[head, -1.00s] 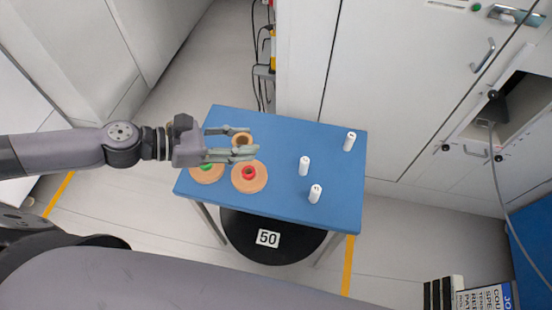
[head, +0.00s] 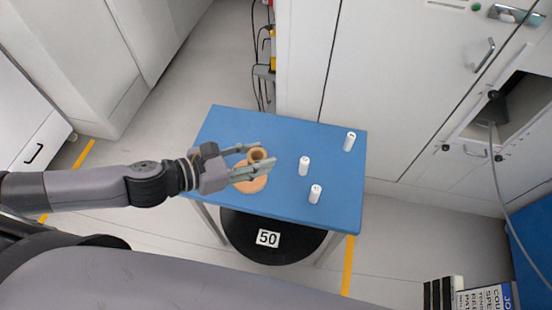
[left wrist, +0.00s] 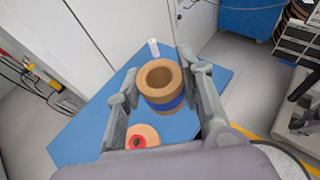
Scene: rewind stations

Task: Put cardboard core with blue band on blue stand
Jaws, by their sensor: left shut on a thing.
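My left gripper (head: 266,156) is shut on the cardboard core with the blue band (head: 257,154). In the left wrist view, the brown core (left wrist: 150,91) is between the two fingers, its open end facing the camera and the blue band around its lower part. A tan round stand (head: 250,185) lies on the blue table below the gripper. Its red peg shows in the left wrist view (left wrist: 138,141) but is hidden by the fingers in the head view. I cannot make out a blue stand in either current view. My right gripper is not in view.
Three white cylinders stand on the right half of the blue table (head: 230,119), at its back right (head: 350,141), middle (head: 304,166) and front (head: 315,194). White cabinets (head: 400,90) rise behind the table. Table surface between the cylinders is clear.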

